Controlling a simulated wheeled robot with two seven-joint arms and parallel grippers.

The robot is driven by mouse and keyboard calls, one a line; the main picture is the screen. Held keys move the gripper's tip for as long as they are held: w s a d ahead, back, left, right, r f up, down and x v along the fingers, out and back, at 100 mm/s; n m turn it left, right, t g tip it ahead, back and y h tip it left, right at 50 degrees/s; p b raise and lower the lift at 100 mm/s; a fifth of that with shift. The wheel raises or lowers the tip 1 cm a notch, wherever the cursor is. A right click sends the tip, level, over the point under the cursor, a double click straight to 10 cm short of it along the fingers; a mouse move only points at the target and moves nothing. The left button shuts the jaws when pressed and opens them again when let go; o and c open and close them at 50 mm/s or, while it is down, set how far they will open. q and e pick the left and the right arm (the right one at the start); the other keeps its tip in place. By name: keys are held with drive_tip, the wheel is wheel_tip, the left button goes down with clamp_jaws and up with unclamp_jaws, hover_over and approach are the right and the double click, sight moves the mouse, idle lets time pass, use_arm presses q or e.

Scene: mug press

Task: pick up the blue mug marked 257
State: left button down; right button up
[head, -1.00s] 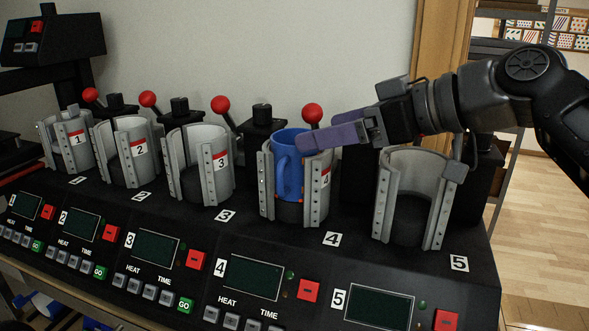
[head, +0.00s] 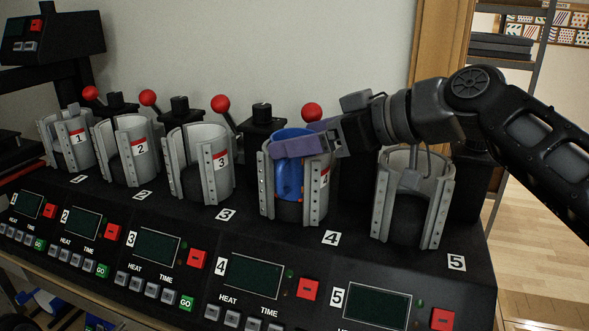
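The blue mug (head: 289,180) stands upright in the curved grey clamp of press 4 (head: 312,200). Its handle faces the front, and no number 257 is legible on it. My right gripper (head: 292,140) comes in from the right at the height of the mug's upper part. One purple finger crosses in front of the mug near the rim and handle top; the other shows farther back, apart from it. The fingers look spread, and part of the far one is hidden. Whether they touch the mug I cannot tell. My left gripper is not in view.
Empty clamps of press 3 (head: 198,170) and press 5 (head: 430,205) stand on either side. A red-knobbed lever (head: 312,112) rises just behind the mug. Control panels with a screen (head: 250,279) and buttons lie in front. A wall (head: 300,50) stands behind.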

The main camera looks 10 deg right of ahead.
drive_tip(key=shift+c, duration=0.3)
drive_tip(key=shift+r, duration=0.1)
clamp_jaws()
idle(0.5)
drive_tip(key=shift+r, duration=0.1)
wheel_tip(320, 180, up, 18)
drive_tip(key=p, duration=0.5)
idle(0.3)
idle(0.7)
